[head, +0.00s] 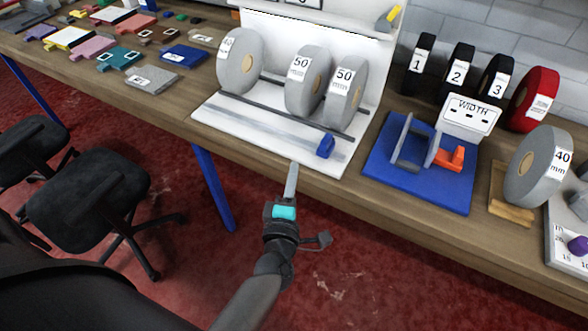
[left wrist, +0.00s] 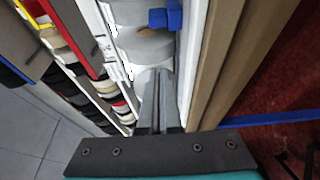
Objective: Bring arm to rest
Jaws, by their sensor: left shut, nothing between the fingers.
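My left gripper (head: 292,168) is shut and empty, low at the table's front edge, in front of the white stand (head: 215,115) with the tape rolls. In the left wrist view its closed fingers (left wrist: 157,85) point toward the grey rolls and the blue block on the stand. My left arm reaches in from the bottom of the head view. My right gripper is not in view.
The wooden table (head: 345,190) holds a blue fixture (head: 430,196) at right, black rolls and a red roll (head: 532,100) behind it, and a grey 40 mm roll (head: 540,165). Rug samples lie at far left. Black chairs (head: 85,195) stand on the red floor.

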